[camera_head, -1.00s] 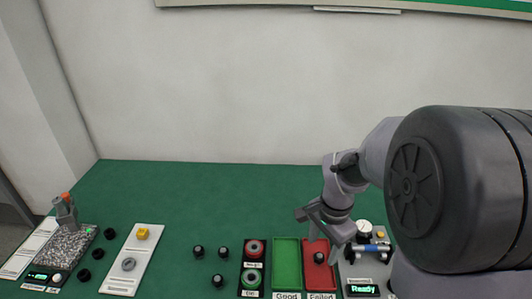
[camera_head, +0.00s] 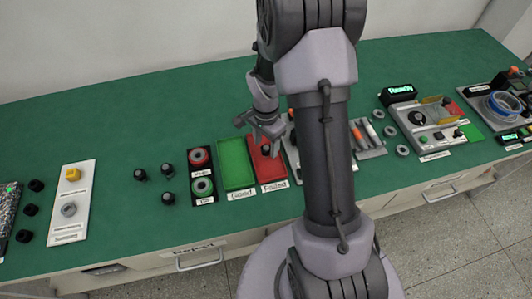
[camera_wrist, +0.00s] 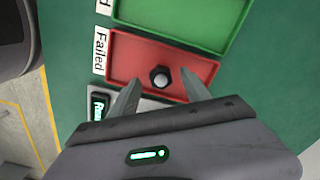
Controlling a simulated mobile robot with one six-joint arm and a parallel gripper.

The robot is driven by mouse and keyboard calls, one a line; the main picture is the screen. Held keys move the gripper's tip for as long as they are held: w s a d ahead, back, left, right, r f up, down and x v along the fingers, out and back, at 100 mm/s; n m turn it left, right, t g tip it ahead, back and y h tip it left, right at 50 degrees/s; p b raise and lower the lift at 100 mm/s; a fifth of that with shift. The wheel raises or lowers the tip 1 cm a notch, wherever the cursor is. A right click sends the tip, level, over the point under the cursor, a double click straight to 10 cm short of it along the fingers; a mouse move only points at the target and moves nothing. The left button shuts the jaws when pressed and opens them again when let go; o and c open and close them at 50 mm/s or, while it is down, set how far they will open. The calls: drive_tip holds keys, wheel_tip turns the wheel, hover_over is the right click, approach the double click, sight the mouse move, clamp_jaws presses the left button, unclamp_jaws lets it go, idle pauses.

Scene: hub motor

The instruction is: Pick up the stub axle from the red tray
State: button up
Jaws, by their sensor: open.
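The red tray (camera_head: 271,173), labelled "Failed", lies on the green bench right of the green tray. A stub axle (camera_wrist: 160,78), dark with a light round top, stands upright in the red tray in the wrist view. In the head view the stub axle (camera_head: 265,150) shows as a small dark piece close to my fingers. My gripper (camera_wrist: 168,92) is open and empty, its two fingers apart on either side of the stub axle's line in the wrist view. In the head view my gripper (camera_head: 262,131) hangs over the back of the red tray. The height gap is unclear.
The green tray (camera_head: 236,165) stands next to the red one. A black panel with red and green rings (camera_head: 201,173) is further left, with several dark parts (camera_head: 168,172) beyond. A device partly hidden by my arm stands right of the red tray.

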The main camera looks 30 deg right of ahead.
sight(266, 147)
wheel_tip(266, 147, down, 3)
drive_tip(key=shift+w+d+b, duration=0.1)
drive_tip(key=shift+b, duration=0.25)
drive_tip(key=shift+r, duration=0.15)
drive_tip(key=shift+c, duration=0.5)
clamp_jaws()
